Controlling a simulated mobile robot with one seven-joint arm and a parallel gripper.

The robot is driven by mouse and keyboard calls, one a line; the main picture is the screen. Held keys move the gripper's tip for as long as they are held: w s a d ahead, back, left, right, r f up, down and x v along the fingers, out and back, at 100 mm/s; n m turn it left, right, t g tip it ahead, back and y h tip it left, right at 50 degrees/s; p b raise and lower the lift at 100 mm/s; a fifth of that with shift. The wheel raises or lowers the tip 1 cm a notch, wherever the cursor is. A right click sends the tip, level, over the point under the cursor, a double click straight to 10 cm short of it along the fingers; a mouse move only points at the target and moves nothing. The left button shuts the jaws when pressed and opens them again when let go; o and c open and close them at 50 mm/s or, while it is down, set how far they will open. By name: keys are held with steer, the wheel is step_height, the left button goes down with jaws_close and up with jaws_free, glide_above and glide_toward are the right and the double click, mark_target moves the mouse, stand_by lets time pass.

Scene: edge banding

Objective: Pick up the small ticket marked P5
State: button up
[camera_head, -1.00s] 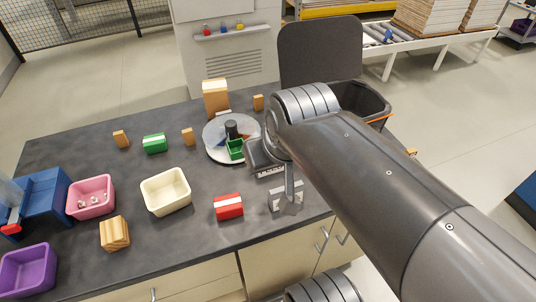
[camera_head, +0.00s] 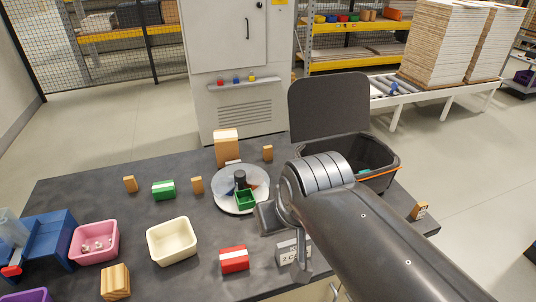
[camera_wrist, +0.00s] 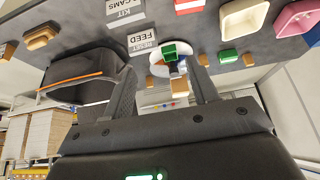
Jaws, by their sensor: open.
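I cannot make out a ticket with a readable P5 in either view. A small wooden block (camera_head: 419,210) stands at the right end of the dark table, with a small pale mark on its face too small to read. A wooden block also shows at the upper left of the wrist view (camera_wrist: 40,38). My gripper (camera_wrist: 160,66) is open and empty, its two fingers apart above the table. In the head view my arm hides most of it.
A round turntable (camera_head: 228,180) with a green cup, a red block (camera_head: 234,259), a cream bin (camera_head: 160,247), a pink bin (camera_head: 78,252) and lettered grey blocks (camera_wrist: 143,42) are on the table.

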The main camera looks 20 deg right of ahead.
steer(key=shift+c, duration=0.4)
steer(key=w+d+r+n+g, duration=0.1)
steer(key=w+d+r+n, duration=0.15)
steer(key=w, duration=0.45)
steer(key=w+d+r+n, duration=0.1)
steer(key=w+r+n, duration=0.15)
steer(key=w, duration=0.55)
steer(key=n+g+h, duration=0.4)
steer(key=n+h, duration=0.1)
steer(key=n, duration=0.9)
glide_above(266, 147)
steer(key=a, duration=0.3)
step_height(266, 147, down, 21)
steer(key=x, duration=0.5)
steer(key=shift+s+a+f, duration=0.15)
steer(key=shift+s+f, duration=0.05)
steer(key=shift+s, duration=0.2)
steer(key=x, duration=0.5)
steer(key=shift+w, duration=0.25)
steer(key=c, duration=1.1)
